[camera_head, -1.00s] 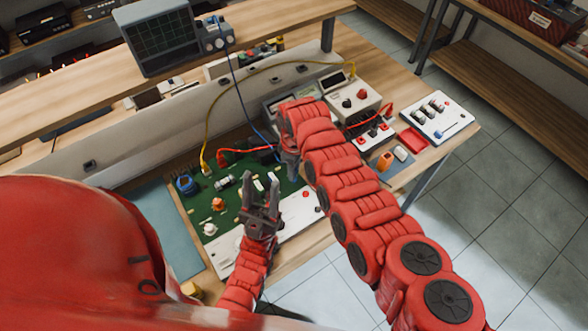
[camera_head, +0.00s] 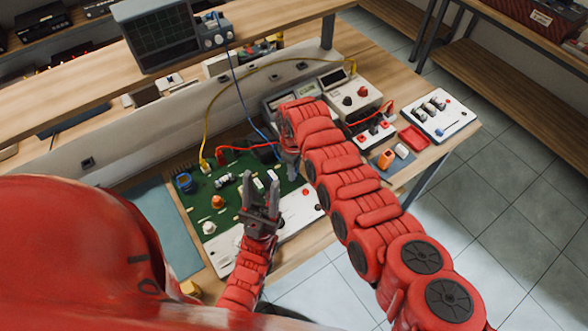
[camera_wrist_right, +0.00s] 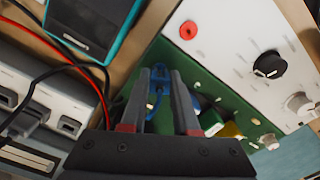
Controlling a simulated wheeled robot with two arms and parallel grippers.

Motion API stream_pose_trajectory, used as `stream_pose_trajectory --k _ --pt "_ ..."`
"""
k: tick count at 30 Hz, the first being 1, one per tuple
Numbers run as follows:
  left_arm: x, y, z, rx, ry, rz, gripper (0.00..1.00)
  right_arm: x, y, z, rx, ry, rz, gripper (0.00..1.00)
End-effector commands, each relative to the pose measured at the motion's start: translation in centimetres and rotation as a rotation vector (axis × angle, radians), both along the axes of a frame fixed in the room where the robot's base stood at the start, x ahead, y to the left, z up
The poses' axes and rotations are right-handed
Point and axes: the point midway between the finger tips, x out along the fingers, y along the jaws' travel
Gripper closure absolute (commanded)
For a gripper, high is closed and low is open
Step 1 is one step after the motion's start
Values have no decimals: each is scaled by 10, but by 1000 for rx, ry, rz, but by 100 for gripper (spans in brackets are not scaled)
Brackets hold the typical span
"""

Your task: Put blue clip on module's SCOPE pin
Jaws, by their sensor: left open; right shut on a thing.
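The blue clip (camera_wrist_right: 158,88) is between the fingertips of my right gripper (camera_wrist_right: 166,76) in the right wrist view, in front of the module's green board. In the head view my right gripper (camera_head: 291,172) is over the board's far right part, and its arm hides much of that area. A blue cable (camera_head: 240,98) runs from the oscilloscope down to this gripper. The module (camera_head: 234,207) has a green board and a white front panel. I cannot make out which pin is SCOPE. My left gripper (camera_head: 262,190) is open and empty above the module's near middle.
The oscilloscope (camera_head: 158,38) stands on the raised shelf behind. A yellow cable (camera_head: 215,120) arcs over the bench, and a red cable (camera_head: 232,149) plugs into the board. A meter box (camera_head: 352,95), red tray (camera_head: 414,139) and white switch panel (camera_head: 440,115) sit to the right.

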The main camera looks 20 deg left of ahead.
Motion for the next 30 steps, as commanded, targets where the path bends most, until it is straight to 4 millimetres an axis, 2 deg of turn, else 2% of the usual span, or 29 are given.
stream_pose_trajectory --k 6,7,12,13,23,26,30 --pt "0 0 0 0 0 0 50 0 0 0 0 -1 0 100" --pt "0 0 0 0 0 0 50 0 0 0 1 -1 0 69" --pt "0 0 0 0 0 0 50 0 0 0 0 -1 0 39" --pt "0 0 0 0 0 0 50 0 0 0 0 -1 0 36" --pt "0 0 4 0 0 0 50 0 0 5 1 -1 0 36" --pt "0 0 15 0 0 0 50 1 0 19 2 -2 0 36" --pt "0 0 40 0 0 0 50 1 0 52 1 -2 -2 36"
